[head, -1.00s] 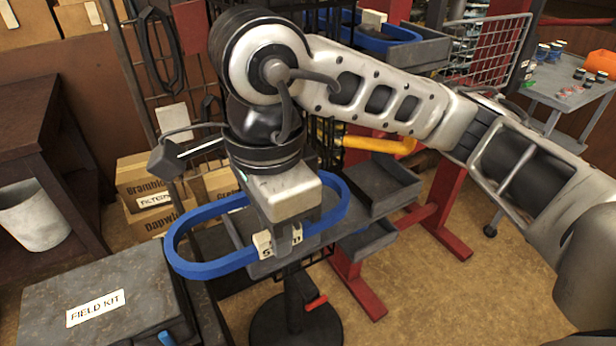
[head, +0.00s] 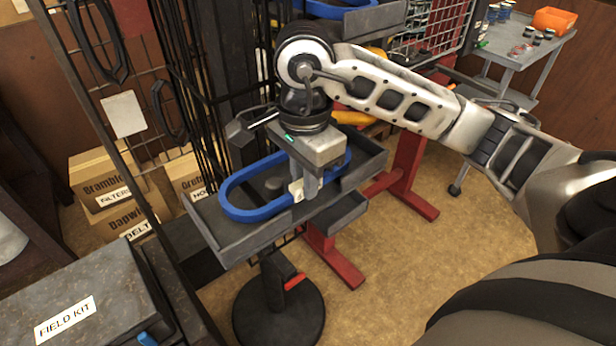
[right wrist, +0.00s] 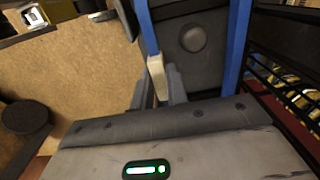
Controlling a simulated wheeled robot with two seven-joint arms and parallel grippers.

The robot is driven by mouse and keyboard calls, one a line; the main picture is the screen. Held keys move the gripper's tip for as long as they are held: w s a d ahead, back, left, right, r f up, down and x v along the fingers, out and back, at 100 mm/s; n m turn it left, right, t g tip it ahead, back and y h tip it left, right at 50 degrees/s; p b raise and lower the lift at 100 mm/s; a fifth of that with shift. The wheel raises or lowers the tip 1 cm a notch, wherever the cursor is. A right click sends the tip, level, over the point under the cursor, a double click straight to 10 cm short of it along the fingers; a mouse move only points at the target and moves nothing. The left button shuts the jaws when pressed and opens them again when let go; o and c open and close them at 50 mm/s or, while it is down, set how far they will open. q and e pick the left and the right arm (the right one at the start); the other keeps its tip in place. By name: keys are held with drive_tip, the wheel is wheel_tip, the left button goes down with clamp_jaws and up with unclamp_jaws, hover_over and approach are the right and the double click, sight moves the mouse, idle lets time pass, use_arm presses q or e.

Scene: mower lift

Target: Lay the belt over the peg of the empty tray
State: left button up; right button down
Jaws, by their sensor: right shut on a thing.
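The blue belt (head: 240,212) is a long loop over the grey empty tray (head: 226,250) in the head view. My right gripper (head: 306,186) is shut on its near side at a pale tag (head: 296,190). In the right wrist view the fingers (right wrist: 158,88) pinch that tag (right wrist: 157,76) by one strand of belt (right wrist: 146,28). The tray's round peg (right wrist: 193,38) shows between the belt's two sides. In the head view the peg (head: 274,184) appears inside the loop. I cannot tell whether the belt touches the tray floor. My left gripper is out of view.
Another tray with a blue belt (head: 330,10) is higher up. A black wire rack (head: 205,90) stands behind the tray. A field kit box (head: 75,300) is at lower left. A red stand (head: 410,170) and a grey cart (head: 525,60) are to the right. Open floor lies front right.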

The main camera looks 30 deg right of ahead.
drive_tip(key=shift+w+d+f, duration=0.1)
drive_tip(key=shift+d+f, duration=0.25)
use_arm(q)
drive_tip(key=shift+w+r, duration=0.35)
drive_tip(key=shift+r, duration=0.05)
use_arm(e)
drive_tip(key=shift+f, duration=0.15)
drive_tip(key=c, duration=1.8)
unclamp_jaws()
drive_tip(key=shift+f, duration=0.15)
drive_tip(key=o, duration=0.4)
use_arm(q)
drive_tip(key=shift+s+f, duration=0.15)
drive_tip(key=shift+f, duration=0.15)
